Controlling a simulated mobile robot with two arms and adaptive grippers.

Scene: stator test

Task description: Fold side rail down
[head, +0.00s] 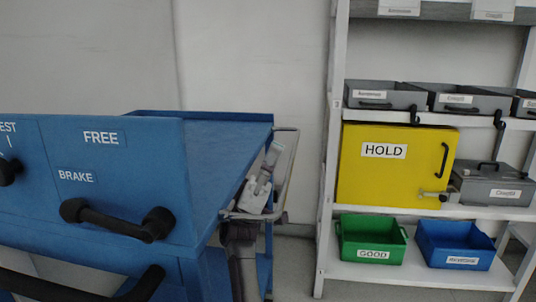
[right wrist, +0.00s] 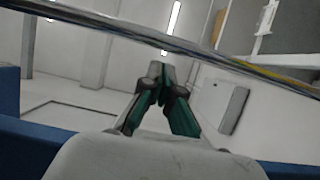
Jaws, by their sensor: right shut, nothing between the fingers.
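The side rail (head: 293,170) is a thin metal loop on the right side of the blue cart (head: 215,150). It stands up, its top slightly above the cart's edge. My right gripper (head: 274,150) is at the rail, pointing upward, within the loop's outline in the head view. In the right wrist view the fingers (right wrist: 162,72) are closed together with nothing between them. The rail bar (right wrist: 205,52) crosses the picture just beyond the fingertips. I cannot tell whether they touch it. My left gripper is not in view.
The cart's front has black handles (head: 118,220) and labels "FREE" and "BRAKE". To the right, a white shelf (head: 335,130) holds grey bins (head: 385,95), a yellow "HOLD" box (head: 390,180), a green bin (head: 372,240) and a blue bin (head: 455,245). A floor gap separates cart and shelf.

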